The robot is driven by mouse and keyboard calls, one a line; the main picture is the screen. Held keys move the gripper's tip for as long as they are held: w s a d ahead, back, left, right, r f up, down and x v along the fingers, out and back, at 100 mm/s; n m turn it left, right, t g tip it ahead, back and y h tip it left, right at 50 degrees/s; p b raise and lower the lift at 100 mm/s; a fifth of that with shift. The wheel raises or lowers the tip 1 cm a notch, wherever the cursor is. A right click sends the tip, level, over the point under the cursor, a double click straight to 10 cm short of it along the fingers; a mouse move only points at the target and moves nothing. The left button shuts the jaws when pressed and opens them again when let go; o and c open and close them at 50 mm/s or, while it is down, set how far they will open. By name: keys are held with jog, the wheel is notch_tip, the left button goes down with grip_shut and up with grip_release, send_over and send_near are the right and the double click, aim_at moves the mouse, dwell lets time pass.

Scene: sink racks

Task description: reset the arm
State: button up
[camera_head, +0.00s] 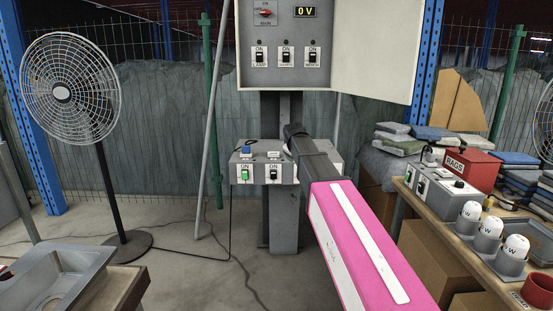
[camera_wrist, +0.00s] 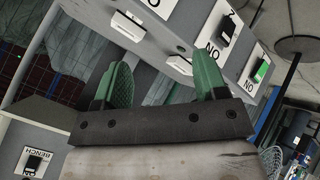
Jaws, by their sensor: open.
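My gripper (camera_wrist: 162,80) is open and empty in the wrist view, its two green fingers wide apart. It is close to the grey switch box, which fills the upper part of that view. In the head view my pink and white arm reaches forward, and its dark end is in front of the right part of the switch box (camera_head: 259,176); the fingers cannot be made out there. The box has a green switch (camera_head: 244,175) and a black switch (camera_head: 273,174), both labelled ON. Whether the fingers touch the box cannot be told.
Above is an electrical panel (camera_head: 285,82) with a red knob, three switches, a 0 V display and an open door (camera_head: 385,45). A fan (camera_head: 70,90) and sink (camera_head: 60,275) stand left. The right bench (camera_head: 440,245) holds a red RAGS box (camera_head: 469,167) and white-capped holders.

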jog(key=s+d+f+m+g, duration=0.2)
jog(key=s+d+f, duration=0.1)
jog(key=s+f, duration=0.55)
jog(key=s+d+f+m+g, duration=0.25)
jog(key=s+f, duration=0.35)
jog(key=f, duration=0.5)
jog(key=s+d+f+m+g, duration=0.2)
jog(key=s+f, duration=0.5)
jog(key=s, duration=0.3)
jog(key=s+d+f+m+g+y, duration=0.1)
jog(key=s+d+f+m+g, duration=0.1)
jog(key=s+f, duration=0.6)
jog(key=s+d, duration=0.1)
jog(key=s, duration=0.1)
jog(key=shift+s, duration=0.35)
jog(key=shift+d+m, duration=0.1)
jog(key=shift+m, duration=0.15)
jog(key=shift+c, duration=0.3)
